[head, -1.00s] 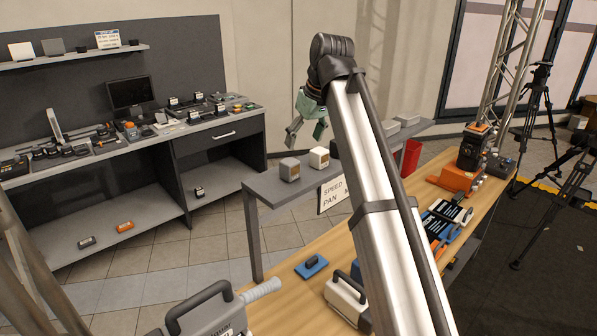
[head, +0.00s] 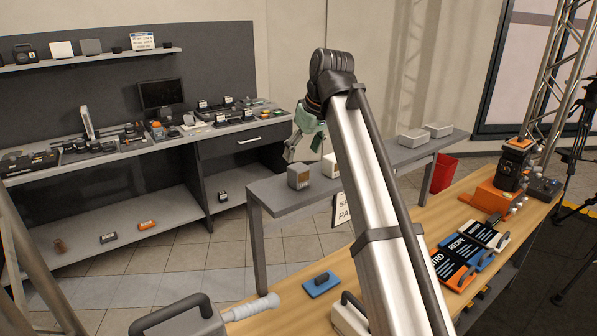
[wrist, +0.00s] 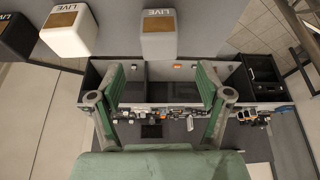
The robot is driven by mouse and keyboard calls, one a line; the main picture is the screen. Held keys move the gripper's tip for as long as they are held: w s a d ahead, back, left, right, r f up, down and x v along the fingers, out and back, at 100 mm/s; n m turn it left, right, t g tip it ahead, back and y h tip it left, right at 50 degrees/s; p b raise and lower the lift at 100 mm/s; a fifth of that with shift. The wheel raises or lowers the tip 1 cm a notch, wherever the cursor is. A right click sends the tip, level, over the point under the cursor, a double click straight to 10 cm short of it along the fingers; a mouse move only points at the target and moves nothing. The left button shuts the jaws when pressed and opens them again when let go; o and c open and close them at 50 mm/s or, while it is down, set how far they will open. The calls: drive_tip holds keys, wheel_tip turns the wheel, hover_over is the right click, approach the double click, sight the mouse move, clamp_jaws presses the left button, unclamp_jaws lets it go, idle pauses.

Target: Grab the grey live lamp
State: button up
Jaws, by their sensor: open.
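The grey live lamp (head: 298,176) is a small block with a brown panel. It stands on the grey narrow table near its left end. In the wrist view the grey lamp (wrist: 158,42), marked LIVE, sits ahead of the gap between my fingertips. My gripper (wrist: 160,78) is open and empty, with green-lined fingers spread wide. I see no contact with the lamp.
A white lamp (wrist: 70,32) marked LIVE stands beside the grey one, and a black lamp (wrist: 17,38) is farther left in the wrist view. Two pale blocks (head: 412,138) stand farther right on the narrow table. A red bin (head: 444,173) is behind.

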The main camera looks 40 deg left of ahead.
sight(299, 166)
drive_tip(key=shift+p+x, duration=0.3)
drive_tip(key=shift+x, duration=1.2)
drive_tip(key=shift+p+x, duration=1.2)
drive_tip(key=shift+x, duration=1.45)
drive_tip(key=shift+d, duration=0.2)
drive_tip(key=c, duration=1.2)
